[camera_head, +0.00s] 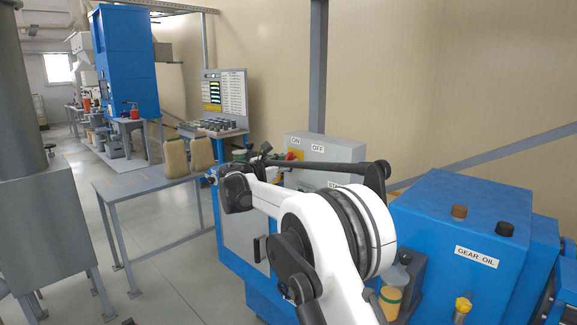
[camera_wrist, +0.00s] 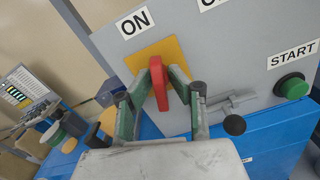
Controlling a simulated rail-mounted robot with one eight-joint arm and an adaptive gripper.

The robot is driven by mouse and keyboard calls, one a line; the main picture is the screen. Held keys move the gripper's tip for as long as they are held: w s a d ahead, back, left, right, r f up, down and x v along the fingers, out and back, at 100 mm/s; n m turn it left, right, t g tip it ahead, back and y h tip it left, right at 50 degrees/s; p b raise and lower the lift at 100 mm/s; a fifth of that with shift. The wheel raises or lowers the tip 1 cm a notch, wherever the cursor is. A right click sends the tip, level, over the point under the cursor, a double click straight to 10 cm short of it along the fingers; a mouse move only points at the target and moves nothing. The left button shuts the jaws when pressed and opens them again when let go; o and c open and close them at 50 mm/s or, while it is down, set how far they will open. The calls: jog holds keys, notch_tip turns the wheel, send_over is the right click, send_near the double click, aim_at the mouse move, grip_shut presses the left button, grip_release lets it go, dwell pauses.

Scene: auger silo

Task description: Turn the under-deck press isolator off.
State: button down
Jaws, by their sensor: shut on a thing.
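The press isolator is a red handle (camera_wrist: 158,84) on a yellow plate (camera_wrist: 148,56), on the front of a grey control box (camera_wrist: 228,58). An ON label (camera_wrist: 134,22) is above and left of the handle; an OFF label (camera_wrist: 210,3) is cut off by the top edge. My gripper (camera_wrist: 160,95) has its green-and-grey fingers on either side of the handle and is shut on it. In the head view, the grey box (camera_head: 330,151) shows ON and OFF labels and a bit of red handle (camera_head: 291,155). My arm hides much of the box's lower part.
A green START button (camera_wrist: 292,87) and a latch with a black knob (camera_wrist: 234,125) are right of the handle. The blue GEAR OIL housing (camera_head: 460,220) stands right of my arm. A grey table (camera_head: 135,190) with two tan sacks (camera_head: 189,157) stands left.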

jog(key=m+b, duration=0.1)
jog(key=m, duration=0.2)
jog(key=shift+f+m+b, duration=0.1)
jog(key=shift+m+b, duration=0.2)
jog(key=shift+m, duration=0.1)
jog(key=m+b, duration=0.1)
jog(key=m, duration=0.2)
jog(key=shift+m, duration=0.3)
jog(key=m+b, duration=0.1)
jog(key=m, duration=0.2)
jog(key=shift+m, duration=0.3)
jog(key=shift+m+b, duration=0.3)
jog(key=shift+m, duration=1.5)
jog(key=c, duration=1.8)
grip_release()
jog(key=v, duration=1.2)
